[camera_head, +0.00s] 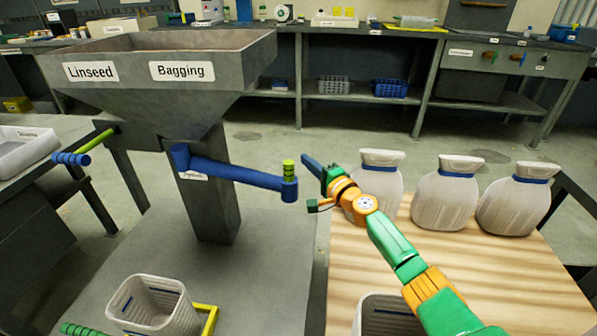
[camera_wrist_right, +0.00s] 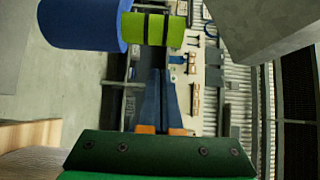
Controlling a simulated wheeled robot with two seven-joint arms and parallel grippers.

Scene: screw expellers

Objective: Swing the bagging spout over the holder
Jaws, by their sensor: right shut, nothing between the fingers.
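The bagging spout (camera_head: 235,174) is a blue tube reaching right from the grey hopper's (camera_head: 215,75) lower column. A ribbed green grip (camera_head: 289,168) stands on its blue end. My right gripper (camera_head: 307,160) is just right of the grip, fingers shut and empty, with a small gap in the head view. In the right wrist view, the grip (camera_wrist_right: 152,28) and blue spout end (camera_wrist_right: 80,22) lie above the shut fingers (camera_wrist_right: 168,74). An open pale bag or bin (camera_head: 155,303) stands front left beside a yellow bracket (camera_head: 208,318), which seems to be the holder.
Several tied white bags (camera_head: 445,190) stand on the wooden table (camera_head: 480,285) at right. A blue-ended yellow-green lever (camera_head: 72,158) sticks out left of the hopper. Open floor lies behind.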

